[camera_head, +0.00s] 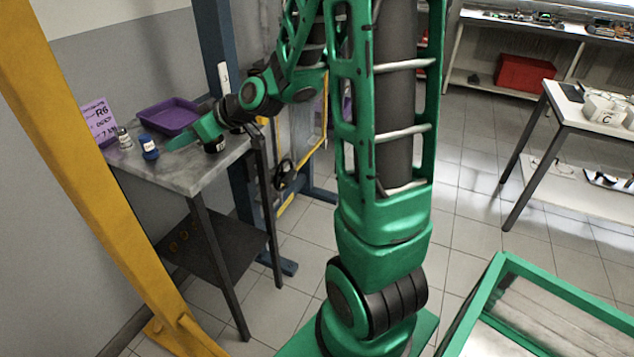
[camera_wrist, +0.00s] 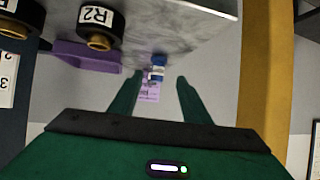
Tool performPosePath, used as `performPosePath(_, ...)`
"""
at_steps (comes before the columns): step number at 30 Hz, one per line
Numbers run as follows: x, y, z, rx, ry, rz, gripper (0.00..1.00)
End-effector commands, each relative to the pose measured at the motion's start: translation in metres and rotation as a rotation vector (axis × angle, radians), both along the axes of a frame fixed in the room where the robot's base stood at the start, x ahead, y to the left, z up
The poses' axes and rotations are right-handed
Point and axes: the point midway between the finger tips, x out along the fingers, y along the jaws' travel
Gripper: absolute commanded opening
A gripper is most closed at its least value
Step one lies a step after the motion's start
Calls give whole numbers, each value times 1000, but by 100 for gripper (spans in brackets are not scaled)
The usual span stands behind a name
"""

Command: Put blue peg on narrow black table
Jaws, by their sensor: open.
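The blue peg (camera_head: 149,147) stands upright on the grey top of a narrow table (camera_head: 192,179) with dark legs, near its left end. It has a white label and also shows in the wrist view (camera_wrist: 158,70), seen between and beyond the fingertips. My gripper (camera_head: 172,143) is open and empty, low over the table and just right of the blue peg. In the wrist view both green fingers (camera_wrist: 161,77) are spread apart. I cannot tell the exact gap to the peg.
A purple tray (camera_head: 172,115) lies behind the gripper. A silver-white peg (camera_head: 124,139) and purple sign (camera_head: 100,122) stand left of the blue peg. A black labelled piece (camera_head: 214,145) is close to my gripper. A yellow post (camera_head: 95,170) rises in front.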

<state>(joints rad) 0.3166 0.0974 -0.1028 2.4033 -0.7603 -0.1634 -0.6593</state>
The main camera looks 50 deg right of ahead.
Motion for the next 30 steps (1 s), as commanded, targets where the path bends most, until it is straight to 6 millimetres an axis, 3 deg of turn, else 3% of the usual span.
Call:
performPosePath(5, -75, -37, -24, -82, 286, -113, 43)
performPosePath(9, -154, -75, -37, -105, 537, -291, 43)
performPosePath(13, -235, -105, -40, -84, 756, -500, 43)
performPosePath(18, -326, -121, -37, -16, 976, -747, 43)
performPosePath(21, -359, -122, -34, 20, 1054, -840, 43)
performPosePath(24, -375, -126, -33, 42, 1096, -889, 43)
performPosePath(30, -380, -126, -33, 47, 1109, -903, 43)
